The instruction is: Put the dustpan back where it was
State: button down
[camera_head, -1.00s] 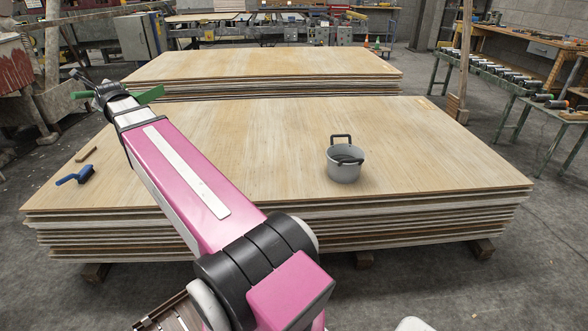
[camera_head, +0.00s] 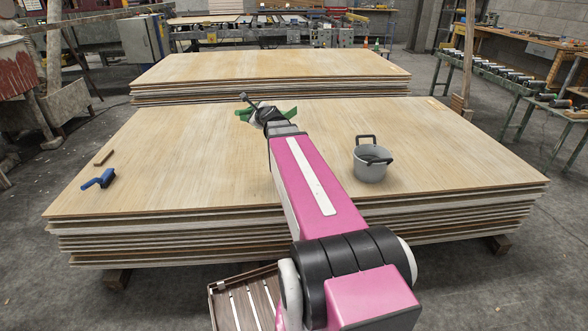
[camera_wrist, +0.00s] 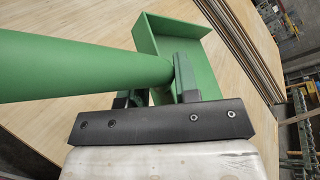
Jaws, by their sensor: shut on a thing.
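The green dustpan (camera_head: 287,115) is held at the end of my arm, above the far middle part of the front veneer stack. In the wrist view its thick round handle runs off to the left and its pan (camera_wrist: 185,48) points up and away. My gripper (camera_head: 268,118) is shut on the dustpan, and in the wrist view the black fingers (camera_wrist: 158,85) sit on either side of its green body. The top of the front stack (camera_head: 200,150) lies below it. The head view does not show clearly how high the dustpan is above the wood.
A grey pot (camera_head: 370,172) with black handles stands on the stack, right of my arm. A blue-handled brush (camera_head: 98,180) and a small wood strip (camera_head: 104,157) lie at the left. A second stack (camera_head: 270,68) stands behind. The stack's left middle is clear.

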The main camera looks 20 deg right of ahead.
jog(key=s+d+f+n+g+y, duration=0.25)
jog(key=s+d+f+y, duration=0.2)
jog(key=s+f, duration=0.35)
jog(key=s+d+f+n+g+y, duration=0.2)
jog(key=s+d+f+n+y, duration=0.3)
jog(key=f, duration=0.5)
jog(key=shift+m+t+h, duration=0.25)
jog(key=shift+m+h, duration=0.1)
jog(key=shift+h, duration=0.3)
jog(key=w+d+f, duration=0.2)
jog(key=w, duration=0.1)
jog(key=w+d+f, duration=0.4)
jog(key=w, duration=0.1)
jog(key=shift+w+d+f, duration=0.25)
jog(key=shift+w+d, duration=0.05)
jog(key=shift+f, duration=2)
jog(key=c, duration=0.8)
grip_release()
jog(key=shift+c, duration=0.2)
jog(key=v, duration=1.2)
jog(key=shift+s, duration=0.1)
